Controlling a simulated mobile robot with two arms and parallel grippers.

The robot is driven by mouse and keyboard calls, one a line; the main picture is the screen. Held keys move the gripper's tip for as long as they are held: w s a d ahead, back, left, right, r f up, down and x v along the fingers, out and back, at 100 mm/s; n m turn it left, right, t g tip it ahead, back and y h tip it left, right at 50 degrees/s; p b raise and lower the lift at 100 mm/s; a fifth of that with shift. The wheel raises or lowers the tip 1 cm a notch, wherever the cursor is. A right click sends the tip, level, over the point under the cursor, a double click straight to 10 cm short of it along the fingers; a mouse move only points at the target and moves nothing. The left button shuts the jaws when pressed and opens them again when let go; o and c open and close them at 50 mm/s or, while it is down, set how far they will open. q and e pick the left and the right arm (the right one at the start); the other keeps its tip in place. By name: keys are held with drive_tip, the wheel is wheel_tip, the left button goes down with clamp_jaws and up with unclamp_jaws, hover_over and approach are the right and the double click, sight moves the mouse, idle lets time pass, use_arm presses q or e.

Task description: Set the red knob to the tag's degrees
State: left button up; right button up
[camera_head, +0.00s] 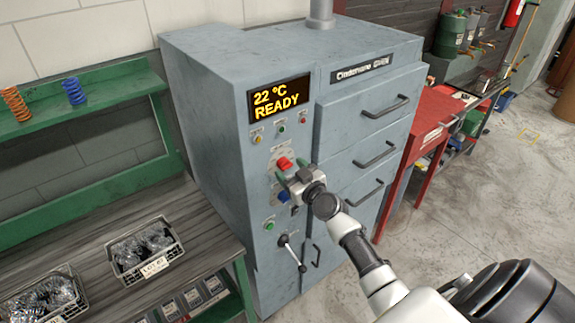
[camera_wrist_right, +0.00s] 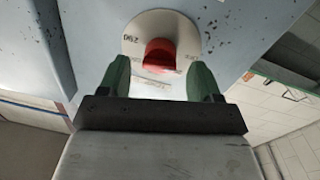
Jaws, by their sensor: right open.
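The red knob (camera_head: 285,163) sits on the control panel of the blue-grey oven (camera_head: 235,150). It also shows in the right wrist view (camera_wrist_right: 160,55), on a round pale dial with printed numbers, of which only a few show. My right gripper (camera_head: 283,180) is at the panel, just below the knob in the head view. In the right wrist view its two green fingertips (camera_wrist_right: 159,80) are open, one on each side of the knob's lower part, with gaps to it. A white tag (camera_head: 155,267) on a wire basket bears print too small to read surely. My left gripper is not in view.
The oven display (camera_head: 279,98) reads 22 °C READY. A lever (camera_head: 291,252) and a green button (camera_head: 269,225) sit lower on the panel. Drawers with handles (camera_head: 385,107) are to the right. A workbench with wire baskets (camera_head: 143,250) stands at left.

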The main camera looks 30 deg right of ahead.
drive_tip(key=shift+w, duration=0.95)
drive_tip(key=c, duration=0.9)
